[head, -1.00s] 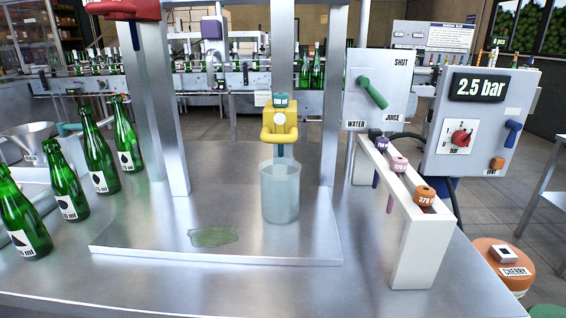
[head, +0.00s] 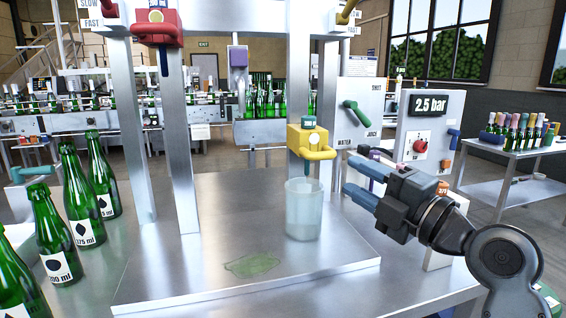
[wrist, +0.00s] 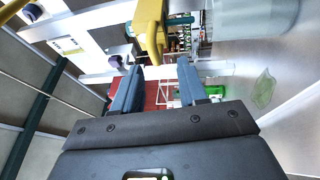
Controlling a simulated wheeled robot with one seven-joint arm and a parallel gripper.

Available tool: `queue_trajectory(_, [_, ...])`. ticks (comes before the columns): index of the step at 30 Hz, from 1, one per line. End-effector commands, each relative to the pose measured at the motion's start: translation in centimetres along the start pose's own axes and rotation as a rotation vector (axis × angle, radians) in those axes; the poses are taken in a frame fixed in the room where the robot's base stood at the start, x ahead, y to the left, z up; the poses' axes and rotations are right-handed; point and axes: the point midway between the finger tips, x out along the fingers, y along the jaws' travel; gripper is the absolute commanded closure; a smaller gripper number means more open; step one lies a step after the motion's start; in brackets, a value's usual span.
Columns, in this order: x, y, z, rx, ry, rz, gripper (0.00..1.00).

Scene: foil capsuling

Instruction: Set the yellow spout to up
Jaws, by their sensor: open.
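The yellow spout (head: 309,140) has a green cap on top and a rounded yellow bar looping out in front, about level. It hangs above a clear beaker (head: 303,212) on the metal platform. My gripper (head: 352,174) is open and empty, to the right of the spout and a little lower, pointing left toward it. In the wrist view the spout (wrist: 150,28) lies just beyond the open blue fingers (wrist: 160,66), with its bar near the gap between the tips. I see no contact.
A metal post (head: 238,110) stands left of the spout, with a red spout (head: 157,22) further left and higher. Green bottles (head: 57,232) line the left side. Grey control boxes (head: 357,112) stand behind my gripper. A green puddle (head: 252,264) marks the platform.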

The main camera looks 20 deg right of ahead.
Motion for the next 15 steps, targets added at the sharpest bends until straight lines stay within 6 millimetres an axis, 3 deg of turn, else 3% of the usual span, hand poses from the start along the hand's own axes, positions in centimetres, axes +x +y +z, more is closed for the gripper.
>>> queue_trajectory(7, [1.7,1.2,0.1,-0.045,0.019,0.009,0.58])
queue_trajectory(15, [5.8,1.2,-0.1,-0.043,0.019,0.009,0.58])
